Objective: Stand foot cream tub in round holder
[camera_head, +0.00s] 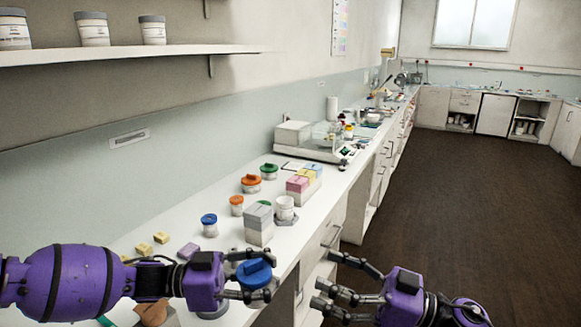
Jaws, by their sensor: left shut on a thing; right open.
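My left gripper (248,279) is shut on a tub with a blue lid (254,271), held at the front edge of the white counter; the fingers hide most of its body. I cannot read a label on it. A round grey rim (214,313) shows just below my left gripper, partly hidden by it; it may be the round holder, but I cannot tell. A white tub (285,207) stands on a grey angular base (287,220) further along the counter. My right gripper (333,285) is open and empty, to the right of the counter, over the floor side.
Grey boxes (259,226) stand just beyond my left gripper. A second blue-lidded tub (209,226), orange-lidded tubs (237,206) and a green-lidded tub (269,172) stand behind. A block of coloured boxes (302,187) and a scale-like machine (310,138) are further back. The brown floor is clear.

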